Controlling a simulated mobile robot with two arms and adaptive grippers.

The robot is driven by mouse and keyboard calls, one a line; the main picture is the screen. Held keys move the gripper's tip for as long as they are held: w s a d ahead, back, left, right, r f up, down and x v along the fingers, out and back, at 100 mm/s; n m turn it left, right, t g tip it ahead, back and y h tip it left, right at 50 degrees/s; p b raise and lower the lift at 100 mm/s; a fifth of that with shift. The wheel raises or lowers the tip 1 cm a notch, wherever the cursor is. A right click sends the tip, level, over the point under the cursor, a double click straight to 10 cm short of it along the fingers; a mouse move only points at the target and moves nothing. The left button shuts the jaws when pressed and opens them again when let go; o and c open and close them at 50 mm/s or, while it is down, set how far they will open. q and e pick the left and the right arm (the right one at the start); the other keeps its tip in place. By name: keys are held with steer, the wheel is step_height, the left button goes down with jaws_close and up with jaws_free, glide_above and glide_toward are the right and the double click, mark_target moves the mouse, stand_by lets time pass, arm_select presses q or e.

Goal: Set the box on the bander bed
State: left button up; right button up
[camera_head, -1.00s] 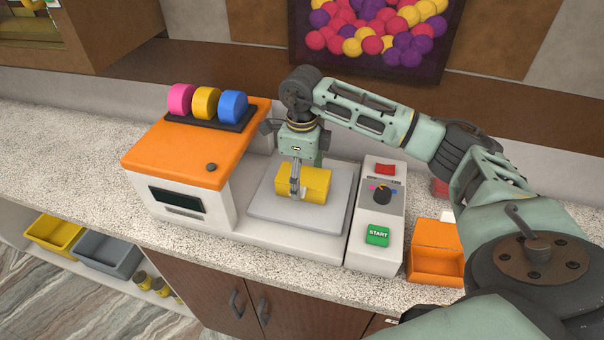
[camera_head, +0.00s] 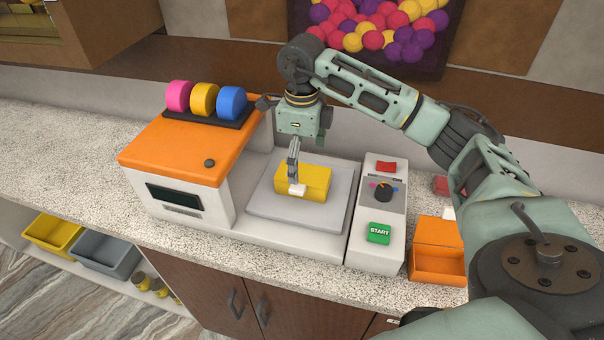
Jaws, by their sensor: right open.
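The yellow box (camera_head: 316,182) lies flat on the grey bander bed (camera_head: 262,204), near its middle, with a small white patch on its front edge. My right gripper (camera_head: 294,172) is open just above and behind the box's left part, its fingers pointing down. Whether a fingertip still touches the box cannot be told. The bander (camera_head: 170,155) has an orange top and a dark display, and stands left of the bed. My left gripper is not in view.
Pink, yellow and blue rolls (camera_head: 204,98) sit on top of the bander. Right of the bed is a control panel (camera_head: 372,250) with a green START button (camera_head: 379,233), a knob and a red switch. An open orange box (camera_head: 438,262) stands further right on the speckled counter (camera_head: 80,150).

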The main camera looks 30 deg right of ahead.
mark_target(302, 177)
step_height(302, 177, up, 7)
steer(key=b, duration=0.1)
steer(key=shift+r, duration=0.15)
stand_by(0.5)
